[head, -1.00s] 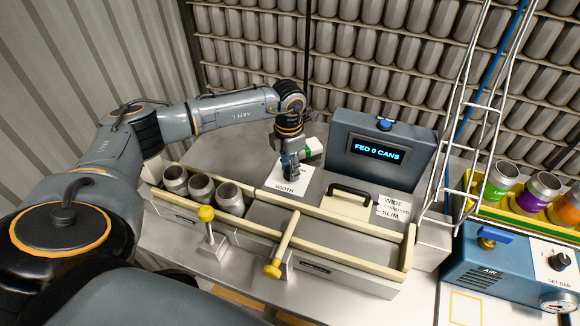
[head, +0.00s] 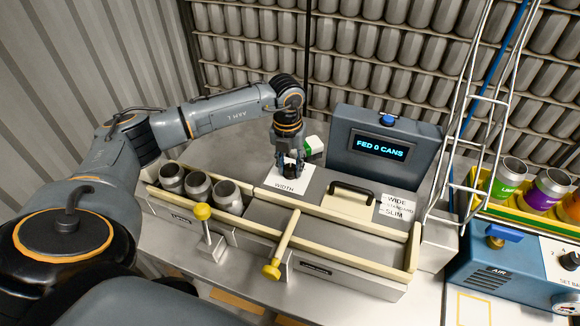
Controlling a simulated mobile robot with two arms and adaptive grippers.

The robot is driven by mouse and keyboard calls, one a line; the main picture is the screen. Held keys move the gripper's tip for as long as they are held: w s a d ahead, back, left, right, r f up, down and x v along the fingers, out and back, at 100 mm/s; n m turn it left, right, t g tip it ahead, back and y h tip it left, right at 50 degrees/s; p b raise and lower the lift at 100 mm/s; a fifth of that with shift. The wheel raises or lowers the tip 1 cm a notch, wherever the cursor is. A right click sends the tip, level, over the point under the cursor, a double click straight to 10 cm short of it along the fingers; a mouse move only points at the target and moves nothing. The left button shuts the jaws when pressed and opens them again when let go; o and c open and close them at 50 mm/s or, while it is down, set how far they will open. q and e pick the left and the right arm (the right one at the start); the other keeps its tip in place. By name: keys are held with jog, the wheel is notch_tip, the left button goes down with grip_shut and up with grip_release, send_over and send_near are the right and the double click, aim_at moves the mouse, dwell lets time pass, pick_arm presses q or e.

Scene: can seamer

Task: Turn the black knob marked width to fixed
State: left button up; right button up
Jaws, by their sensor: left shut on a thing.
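The black knob (head: 290,172) stands on a white plate marked WIDTH (head: 284,186), left of the black handle on the machine top. My left gripper (head: 290,170) points down over the knob, with its fingers shut on it. The fingers hide much of the knob, and I cannot read which mark it points to. My right gripper does not show.
A label reading WIDE, STANDARD, SLIM (head: 396,207) lies right of the black handle (head: 351,190). A screen (head: 379,148) reads FED 0 CANS. Several bare cans (head: 199,186) stand in the left tray. A wire chute (head: 470,130) stands at right.

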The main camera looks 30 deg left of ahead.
aim_at(288, 167)
pick_arm(q)
jog(key=shift+n, duration=1.1)
jog(key=shift+r, duration=0.1)
jog(key=o, duration=1.1)
jog(key=shift+o, duration=0.2)
notch_tip(288, 167, up, 12)
jog(key=shift+s+a, duration=0.15)
jog(key=shift+a, duration=0.1)
